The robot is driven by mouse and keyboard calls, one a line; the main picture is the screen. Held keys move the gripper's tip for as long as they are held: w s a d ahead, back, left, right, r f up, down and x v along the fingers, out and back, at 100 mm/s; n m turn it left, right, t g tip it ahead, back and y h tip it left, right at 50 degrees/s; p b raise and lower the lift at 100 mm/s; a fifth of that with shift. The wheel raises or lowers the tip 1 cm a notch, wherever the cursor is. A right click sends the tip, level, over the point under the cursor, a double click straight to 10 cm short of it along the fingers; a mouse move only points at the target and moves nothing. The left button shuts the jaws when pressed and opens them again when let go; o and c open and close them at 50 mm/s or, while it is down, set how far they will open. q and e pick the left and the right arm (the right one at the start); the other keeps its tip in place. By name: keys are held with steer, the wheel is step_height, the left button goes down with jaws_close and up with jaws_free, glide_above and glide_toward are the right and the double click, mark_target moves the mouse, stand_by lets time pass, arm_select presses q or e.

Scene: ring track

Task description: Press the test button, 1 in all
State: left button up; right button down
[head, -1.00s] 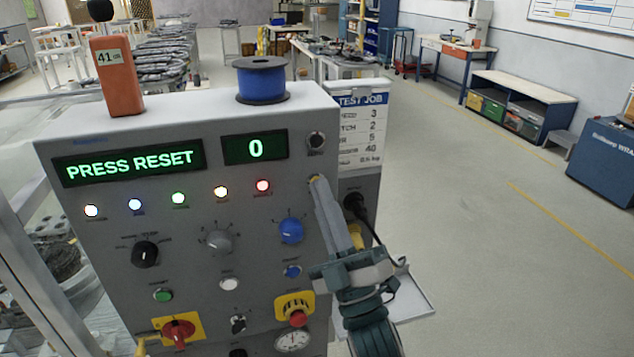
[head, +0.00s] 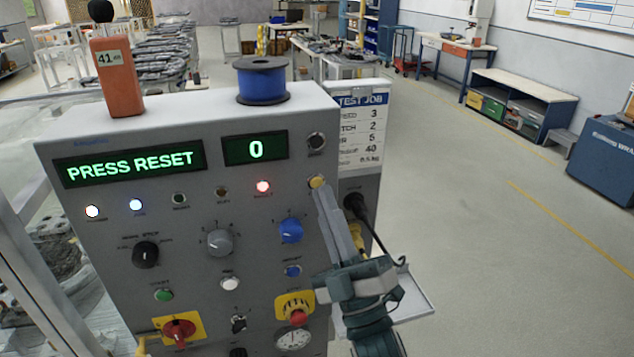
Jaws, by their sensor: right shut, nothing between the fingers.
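The grey control panel (head: 120,225) stands in front of me, with a small yellow button (head: 317,182) near its right edge. The labels are too small to read, so I cannot tell by name which button is the test one. My right gripper (head: 323,192) is shut and empty, its fingertips just below the yellow button, which shows uncovered; I cannot tell whether they touch. The display (head: 130,163) reads PRESS RESET and the counter (head: 255,148) reads 0. The white, blue and red lamps are lit; the green and amber lamps are dark. My left gripper is not in view.
Nearby controls are a blue knob (head: 290,230), a blue button (head: 293,271), a white button (head: 229,284), a green button (head: 163,295) and a red emergency stop (head: 297,317). A blue spool (head: 261,82) and an orange device (head: 117,75) stand on top.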

steer(key=s, duration=0.1)
steer(key=s+d, duration=0.1)
steer(key=s, duration=0.1)
steer(key=s+p, duration=0.1)
steer(key=shift+s+d, duration=0.25)
steer(key=shift+s, duration=0.1)
stand_by(0.6)
